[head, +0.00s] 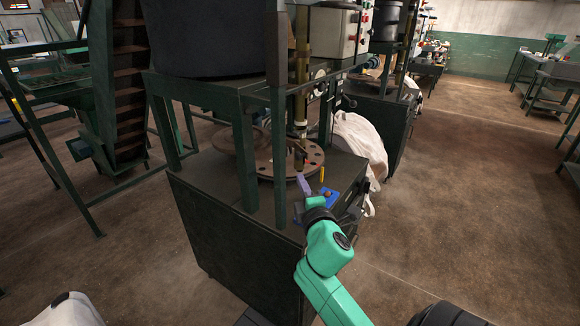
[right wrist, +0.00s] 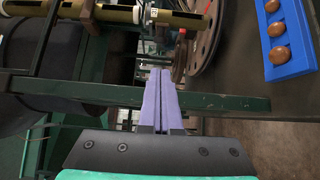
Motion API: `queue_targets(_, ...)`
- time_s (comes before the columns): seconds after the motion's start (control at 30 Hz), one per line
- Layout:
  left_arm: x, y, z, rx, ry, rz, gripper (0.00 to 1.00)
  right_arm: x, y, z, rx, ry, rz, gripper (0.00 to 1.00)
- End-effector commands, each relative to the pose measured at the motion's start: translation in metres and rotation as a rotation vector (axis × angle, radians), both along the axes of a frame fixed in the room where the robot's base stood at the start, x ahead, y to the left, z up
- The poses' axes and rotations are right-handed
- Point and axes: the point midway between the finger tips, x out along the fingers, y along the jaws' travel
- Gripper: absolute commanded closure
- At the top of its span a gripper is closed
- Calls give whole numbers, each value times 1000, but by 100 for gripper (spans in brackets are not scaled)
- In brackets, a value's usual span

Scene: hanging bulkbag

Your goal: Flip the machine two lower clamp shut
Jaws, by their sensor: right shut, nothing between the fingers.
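A dark green machine (head: 235,215) with a brass-coloured vertical tube (head: 301,105) and a round perforated plate (head: 285,160) stands ahead of me. In the right wrist view the tube (right wrist: 110,13) runs along the top edge, with a white band and dark slots. I cannot tell which part is the lower clamp or whether it is open or shut. My right gripper (head: 304,184) is by the machine's front post, near the tube's lower end. Its lilac fingers (right wrist: 160,100) are shut and empty, pointing towards the machine. My left gripper is not in view.
A blue tray (right wrist: 290,38) with brown round items lies on the machine's top, right of my gripper. A green frame bar (right wrist: 215,102) crosses close to my fingers. Open floor (head: 470,210) lies to the right.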

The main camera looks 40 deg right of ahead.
Motion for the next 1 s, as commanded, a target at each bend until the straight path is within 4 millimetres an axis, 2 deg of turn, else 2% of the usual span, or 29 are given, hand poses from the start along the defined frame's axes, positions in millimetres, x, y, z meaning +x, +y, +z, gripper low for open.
queue_targets(0.17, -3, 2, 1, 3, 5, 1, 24, 4, -1, 0, 4, 0, 0, 100)
queue_targets(0.27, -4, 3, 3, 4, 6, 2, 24, 14, -7, 0, 4, 0, 0, 100)
queue_targets(0.5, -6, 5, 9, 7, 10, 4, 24, 58, -30, 1, 6, -1, -1, 100)
queue_targets(0.7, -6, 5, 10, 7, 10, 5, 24, 85, -43, -1, 7, 1, 0, 100)
queue_targets(1.0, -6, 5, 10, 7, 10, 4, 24, 89, -46, -1, 8, 2, 0, 100)
